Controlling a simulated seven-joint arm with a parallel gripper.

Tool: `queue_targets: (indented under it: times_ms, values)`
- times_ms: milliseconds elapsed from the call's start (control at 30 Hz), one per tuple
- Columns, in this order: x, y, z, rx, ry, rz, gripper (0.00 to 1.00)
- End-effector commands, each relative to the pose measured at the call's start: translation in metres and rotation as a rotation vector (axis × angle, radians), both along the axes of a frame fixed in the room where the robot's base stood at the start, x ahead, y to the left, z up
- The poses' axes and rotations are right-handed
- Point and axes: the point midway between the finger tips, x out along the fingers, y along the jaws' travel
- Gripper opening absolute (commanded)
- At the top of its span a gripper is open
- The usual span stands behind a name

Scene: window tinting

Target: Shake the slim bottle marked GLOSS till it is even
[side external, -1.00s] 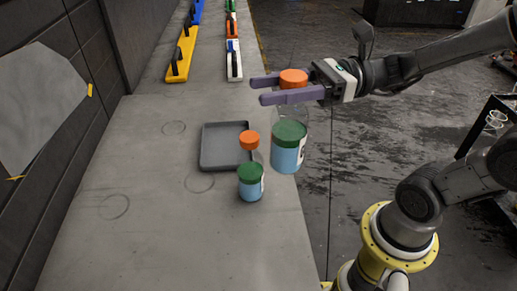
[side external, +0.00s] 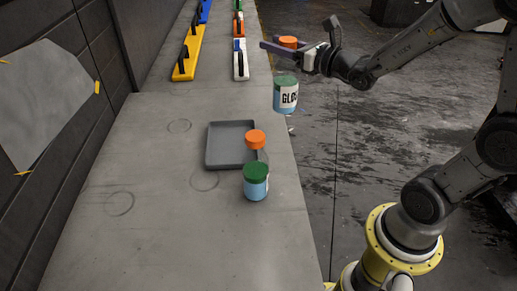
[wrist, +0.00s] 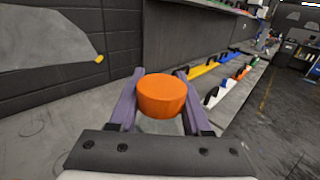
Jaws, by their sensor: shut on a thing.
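My gripper (side external: 269,42) is shut around a clear bottle just below its orange cap (side external: 288,42), above the bench's right edge. The bottle hangs about upright, with a green layer over a light blue one (side external: 281,98) and a white label reading "GLO", the rest turned out of sight. In the wrist view the orange cap (wrist: 162,94) sits between my purple fingers and hides most of the bottle. A second clear bottle with an orange cap (side external: 255,139) stands on the bench, also green over blue (side external: 256,188). Its label is barely visible.
A grey tray (side external: 215,158) lies on the bench (side external: 150,235), just behind the standing bottle. Faint rings mark the bare bench to the left. Yellow, blue, white and orange handled tools (side external: 187,55) lie at the far end. A dark wall borders the left.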

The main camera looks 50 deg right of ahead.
Motion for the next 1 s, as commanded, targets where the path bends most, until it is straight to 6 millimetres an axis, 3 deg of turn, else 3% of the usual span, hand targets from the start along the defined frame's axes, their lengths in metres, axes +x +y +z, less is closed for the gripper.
queue_targets:
  times_ms: [33,100,133,233,300,333,367,500,567,700,767,800,833,933,1000]
  values:
    - [0.0,-0.001,0.037,-0.01,-0.031,-0.004,0.0]
    - [0.001,-0.002,0.046,-0.004,-0.016,-0.005,0.0]
    - [0.001,-0.002,0.038,0.0,-0.006,-0.005,0.0]
    - [0.001,-0.001,-0.023,0.008,0.015,-0.004,0.0]
    - [0.001,-0.001,-0.043,0.004,0.003,-0.004,0.0]
    - [0.001,-0.001,-0.043,0.001,-0.005,-0.004,0.0]
    - [0.001,-0.001,-0.036,-0.002,-0.014,-0.004,0.0]
    - [0.0,-0.001,0.041,-0.009,-0.031,-0.003,0.0]
    - [0.0,-0.001,0.046,-0.004,-0.017,-0.003,0.0]
    - [0.0,-0.001,-0.027,0.009,0.014,-0.004,0.0]
    - [0.001,-0.001,-0.043,0.004,0.003,-0.003,0.0]
    - [0.001,-0.001,-0.041,0.0,-0.008,-0.003,0.0]
    - [0.001,-0.001,-0.031,-0.004,-0.019,-0.002,0.0]
    - [0.0,-0.001,0.03,-0.011,-0.035,-0.003,0.0]
    - [0.0,-0.001,0.046,-0.006,-0.021,-0.003,0.0]
